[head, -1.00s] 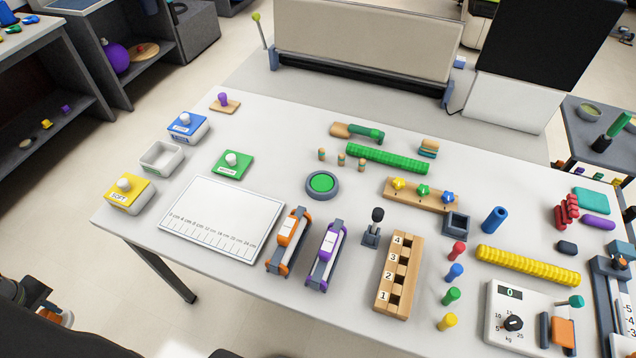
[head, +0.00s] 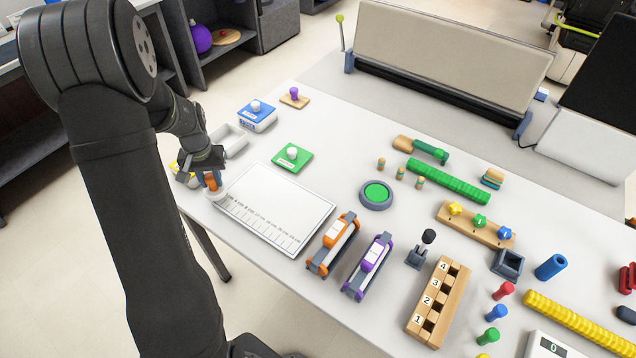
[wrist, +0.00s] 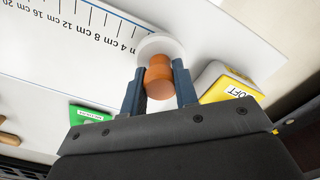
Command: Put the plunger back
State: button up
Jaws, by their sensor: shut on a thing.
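The plunger is an orange handle (wrist: 159,80) on a round white disc (wrist: 161,45). In the wrist view my gripper (wrist: 158,68) is shut on the orange handle, with one dark finger on each side. In the head view my gripper (head: 210,176) holds the plunger (head: 213,183) by the left end of the table. The white disc overlaps the near left corner of the ruler board; I cannot tell whether it touches. The yellow SOFT box (wrist: 230,85) is close beside the plunger and is mostly hidden by my gripper in the head view.
The white ruler board (head: 275,210) lies to the right. An open white-grey box (head: 236,141), a blue box (head: 257,119) and a green block (head: 293,160) with white knob stand behind. Orange and purple clamp-like devices (head: 333,244) stand further right. The table edge is close.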

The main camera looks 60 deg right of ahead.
jog(key=s+d+r+m, duration=0.2)
jog(key=s+d+m, duration=0.1)
jog(key=s+d, duration=0.5)
jog(key=s+d+r+m, duration=0.2)
jog(key=s+d+m, duration=0.1)
jog(key=s+d, duration=0.5)
jog(key=s+d+r+m, duration=0.2)
jog(key=s+d+m, duration=0.1)
jog(key=s, duration=0.7)
jog(key=s+d+r+m, duration=0.1)
jog(key=s+d+m, duration=0.15)
jog(key=s, duration=0.85)
jog(key=shift+w+d+f, duration=0.6)
jog(key=shift+w+f, duration=1.15)
jog(key=shift+w, duration=0.15)
jog(key=shift+w+d+f, duration=0.65)
jog(key=shift+w+f, duration=1.1)
jog(key=shift+w, duration=0.1)
jog(key=shift+w+d+f, duration=0.6)
jog(key=shift+w+f, duration=1.15)
jog(key=shift+w, duration=0.15)
jog(key=shift+f, duration=0.1)
jog(key=o, duration=0.9)
